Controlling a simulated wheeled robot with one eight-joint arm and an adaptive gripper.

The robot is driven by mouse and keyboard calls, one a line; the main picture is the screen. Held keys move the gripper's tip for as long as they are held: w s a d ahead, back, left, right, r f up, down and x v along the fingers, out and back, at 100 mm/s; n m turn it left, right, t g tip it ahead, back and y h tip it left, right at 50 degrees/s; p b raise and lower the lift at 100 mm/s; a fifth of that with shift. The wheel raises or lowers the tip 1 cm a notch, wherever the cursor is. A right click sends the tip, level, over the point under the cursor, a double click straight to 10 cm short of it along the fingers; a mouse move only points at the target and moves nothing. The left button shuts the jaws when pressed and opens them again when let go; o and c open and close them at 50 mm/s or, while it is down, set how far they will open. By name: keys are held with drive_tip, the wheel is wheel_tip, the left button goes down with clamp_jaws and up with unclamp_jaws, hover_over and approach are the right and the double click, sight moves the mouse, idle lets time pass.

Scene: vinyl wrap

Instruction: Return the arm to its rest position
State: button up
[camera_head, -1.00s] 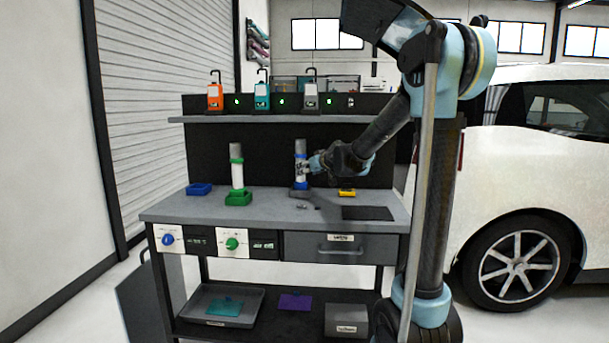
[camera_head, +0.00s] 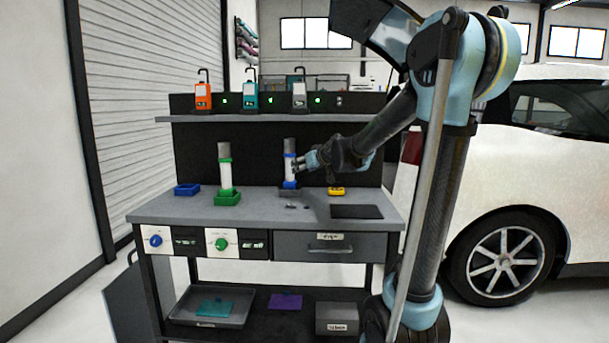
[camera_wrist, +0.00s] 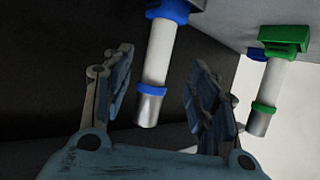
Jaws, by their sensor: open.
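My gripper (camera_head: 304,163) is beside the blue-ringed white cylinder (camera_head: 289,166), which stands upright in a dark and blue holder on the workbench (camera_head: 258,208). In the wrist view the fingers of my gripper (camera_wrist: 163,93) are apart. The blue-ringed cylinder (camera_wrist: 158,58) shows between them there, though I cannot tell from that view how deep it sits. My arm reaches from the right side over the bench. A green-ringed cylinder (camera_head: 225,167) stands in a green holder to the left, and it also shows in the wrist view (camera_wrist: 268,90).
A blue tray (camera_head: 187,189), a yellow item (camera_head: 336,191) and a dark mat (camera_head: 357,211) lie on the bench. A white car (camera_head: 560,160) stands at the right.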

drive_tip(key=s+d+f+m+g+h, duration=0.15)
drive_tip(key=s+d+f, duration=0.25)
drive_tip(key=s+d, duration=0.4)
drive_tip(key=s+d+f+m+g+h, duration=0.1)
drive_tip(key=s+d+f+m+h, duration=0.2)
drive_tip(key=s+d+f, duration=0.5)
drive_tip(key=s+d+f+m+g+h, duration=0.1)
drive_tip(key=s+d+m+g+h, duration=0.3)
drive_tip(key=s, duration=0.7)
drive_tip(key=s+d+f+n+g, duration=0.1)
drive_tip(key=s+f, duration=0.5)
drive_tip(key=s, duration=0.2)
drive_tip(key=s+f+n+g+y, duration=0.1)
drive_tip(key=s+f, duration=0.4)
drive_tip(key=s, duration=0.3)
drive_tip(key=shift+s+d+f+g, duration=0.2)
drive_tip(key=shift+d+f+g, duration=0.15)
drive_tip(key=shift+w+f, duration=0.2)
drive_tip(key=shift+w, duration=0.25)
